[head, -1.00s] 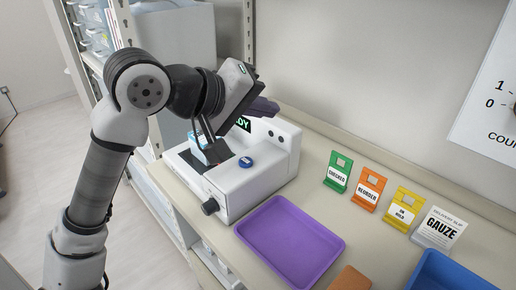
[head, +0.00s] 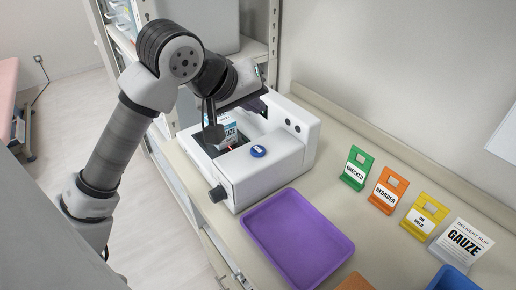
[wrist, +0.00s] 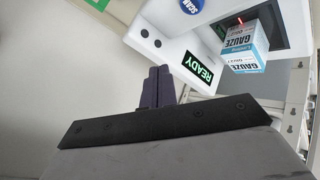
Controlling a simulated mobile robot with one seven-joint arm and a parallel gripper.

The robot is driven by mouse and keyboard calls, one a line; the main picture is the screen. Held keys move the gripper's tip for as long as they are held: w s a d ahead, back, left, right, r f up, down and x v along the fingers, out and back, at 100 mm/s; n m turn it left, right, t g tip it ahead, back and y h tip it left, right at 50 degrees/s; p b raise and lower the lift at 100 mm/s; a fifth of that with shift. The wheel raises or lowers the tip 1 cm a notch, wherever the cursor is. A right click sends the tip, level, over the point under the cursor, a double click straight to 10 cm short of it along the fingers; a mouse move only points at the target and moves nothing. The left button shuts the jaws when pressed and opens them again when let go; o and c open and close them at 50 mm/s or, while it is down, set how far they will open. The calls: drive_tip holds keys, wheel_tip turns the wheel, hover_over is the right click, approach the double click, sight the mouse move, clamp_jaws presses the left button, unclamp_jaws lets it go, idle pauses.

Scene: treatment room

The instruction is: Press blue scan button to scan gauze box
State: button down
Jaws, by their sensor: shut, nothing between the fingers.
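The white scanner (head: 262,180) stands on the counter with a round blue scan button (head: 259,151) on top. The button also shows at the top of the wrist view (wrist: 192,5), marked SCAN. The gauze box (head: 229,128) is in the scanner's dark bay, partly hidden by my arm; it shows clearly in the wrist view (wrist: 242,48), with a red light spot at its edge. A green READY display (wrist: 199,67) is lit. My gripper (head: 259,103) is above the back of the scanner, apart from the button. Its dark fingers (wrist: 158,87) are shut and empty.
A purple tray (head: 298,238) lies in front of the scanner. Green (head: 356,168), orange (head: 388,190) and yellow (head: 423,216) tags and a gauze delivery slip (head: 461,244) stand along the right. A blue tray (head: 453,279) is at the lower right. The wall is behind.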

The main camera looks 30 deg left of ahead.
drive_tip(key=b, duration=0.3)
hover_over(255, 152)
wheel_tip(255, 152, down, 7)
drive_tip(key=shift+s+f, duration=0.1)
drive_tip(key=shift+f+b, duration=0.45)
drive_tip(key=shift+b, duration=0.2)
drive_tip(key=shift+f+b, duration=0.2)
drive_tip(key=shift+b, duration=0.15)
idle(1.1)
drive_tip(key=shift+f+b, duration=0.3)
drive_tip(key=shift+b, duration=0.3)
drive_tip(key=shift+f+b, duration=0.35)
drive_tip(key=shift+b, duration=0.4)
idle(0.6)
drive_tip(key=shift+r, duration=0.85)
drive_tip(key=shift+r, duration=0.1)
